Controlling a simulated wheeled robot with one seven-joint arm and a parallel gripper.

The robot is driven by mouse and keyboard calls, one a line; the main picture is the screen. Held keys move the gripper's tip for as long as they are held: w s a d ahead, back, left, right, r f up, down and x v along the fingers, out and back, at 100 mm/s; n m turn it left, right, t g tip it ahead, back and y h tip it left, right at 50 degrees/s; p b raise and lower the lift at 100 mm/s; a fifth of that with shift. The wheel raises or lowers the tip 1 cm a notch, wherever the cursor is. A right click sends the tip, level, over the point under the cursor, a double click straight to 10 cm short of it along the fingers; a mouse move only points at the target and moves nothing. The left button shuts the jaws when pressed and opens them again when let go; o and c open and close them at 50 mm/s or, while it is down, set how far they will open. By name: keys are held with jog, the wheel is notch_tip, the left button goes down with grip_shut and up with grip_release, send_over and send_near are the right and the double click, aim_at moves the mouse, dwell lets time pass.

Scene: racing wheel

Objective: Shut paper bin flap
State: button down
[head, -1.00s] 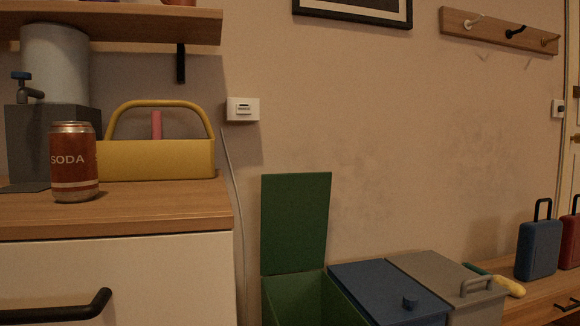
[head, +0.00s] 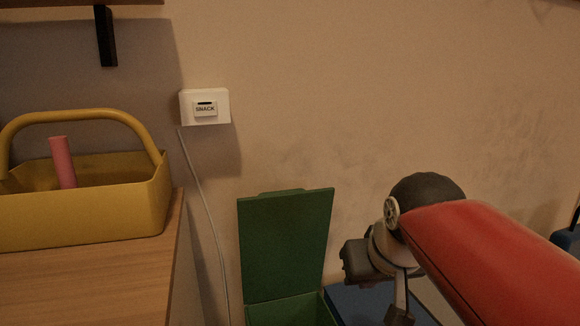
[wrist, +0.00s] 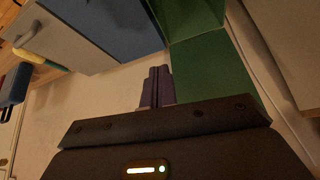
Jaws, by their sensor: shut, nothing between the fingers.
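A green bin (head: 290,312) stands against the wall with its flap (head: 285,245) raised upright, open. No label shows on it, so I cannot tell by marking that it is the paper bin. In the wrist view the green flap (wrist: 213,75) is beside my gripper, to the right, and the green bin's opening (wrist: 190,15) is above. My gripper (wrist: 156,74) is shut and empty, with no clear contact with the flap. In the head view my arm reaches in from the right and its hand is right of the flap, above the blue bin.
A blue bin (head: 345,305) with its lid down adjoins the green one; a grey bin (wrist: 62,40) is beyond it. A wooden-topped cabinet (head: 90,285) with a yellow caddy (head: 80,212) stands left. A cable (head: 205,195) hangs from the SNACK wall box (head: 205,107).

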jog(key=w+a+r+n+t+y, duration=0.1)
jog(key=w+a+r, duration=0.4)
jog(key=w+r, duration=0.3)
jog(key=w+a+r+n+y, duration=0.1)
jog(key=w+a+r, duration=0.45)
jog(key=w, duration=0.55)
jog(key=b+x, duration=0.1)
jog(key=x, duration=0.8)
jog(key=shift+w+d+f, duration=0.1)
jog(key=shift+w+f, duration=0.05)
jog(key=shift+w, duration=0.1)
